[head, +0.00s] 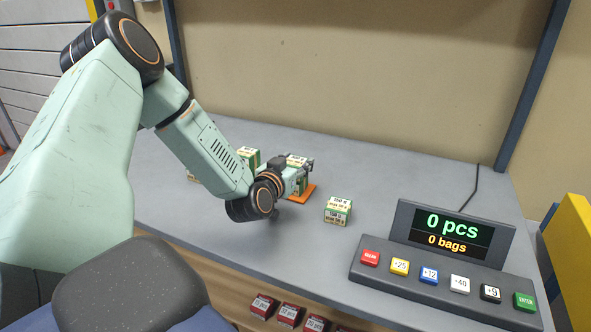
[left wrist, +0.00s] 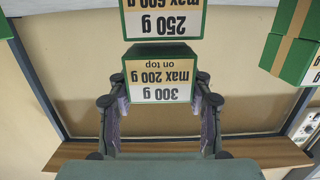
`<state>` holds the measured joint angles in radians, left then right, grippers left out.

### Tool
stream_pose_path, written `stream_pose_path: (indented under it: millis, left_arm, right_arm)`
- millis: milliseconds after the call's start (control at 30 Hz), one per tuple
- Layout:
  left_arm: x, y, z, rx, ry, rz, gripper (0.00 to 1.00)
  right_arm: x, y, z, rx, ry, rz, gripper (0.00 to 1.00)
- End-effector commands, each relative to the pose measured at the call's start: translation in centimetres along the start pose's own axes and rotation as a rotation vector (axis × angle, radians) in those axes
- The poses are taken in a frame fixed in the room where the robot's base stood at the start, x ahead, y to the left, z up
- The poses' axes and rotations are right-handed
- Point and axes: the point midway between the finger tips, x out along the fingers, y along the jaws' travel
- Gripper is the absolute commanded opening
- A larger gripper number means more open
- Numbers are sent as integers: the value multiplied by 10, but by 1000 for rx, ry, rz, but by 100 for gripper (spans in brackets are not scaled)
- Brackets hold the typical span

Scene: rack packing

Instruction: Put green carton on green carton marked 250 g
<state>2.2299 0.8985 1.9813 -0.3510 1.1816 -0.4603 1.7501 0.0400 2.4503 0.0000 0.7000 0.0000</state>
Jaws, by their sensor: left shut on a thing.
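My left gripper (head: 300,176) is shut on a green carton in the left wrist view (left wrist: 160,94), marked 300 g, max 200 g on top. The text appears upside down there. The green carton marked 250 g, max 600 g (left wrist: 162,20) shows just above it in that picture, cut off by the frame. I cannot tell whether the two touch. In the head view the gripper is over an orange mat (head: 307,192) and hides much of the cartons there. My right gripper is not in view.
A green carton marked 150 g (head: 338,210) stands right of the mat. Another green carton (head: 249,157) stands left, behind my arm. A button console (head: 440,264) with a display is at right. Red boxes (head: 289,314) sit below the table's front edge. The back right table is clear.

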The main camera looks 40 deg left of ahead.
Motion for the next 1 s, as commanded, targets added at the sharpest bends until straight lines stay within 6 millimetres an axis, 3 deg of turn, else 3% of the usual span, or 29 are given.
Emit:
stream_pose_path:
  millis: [467, 500, 733, 1000]
  left_arm:
    - [2, -1, 9, 1, 2, 0, 6]
    - [2, -1, 9, 0, 0, 1, 54]
    - [2, -1, 9, 0, 0, 0, 73]
    - [2, -1, 10, 0, -1, 0, 73]
  right_arm:
    - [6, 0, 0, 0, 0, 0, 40]
    - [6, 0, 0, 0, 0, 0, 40]
    - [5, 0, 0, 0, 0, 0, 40]
    - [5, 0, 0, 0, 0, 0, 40]
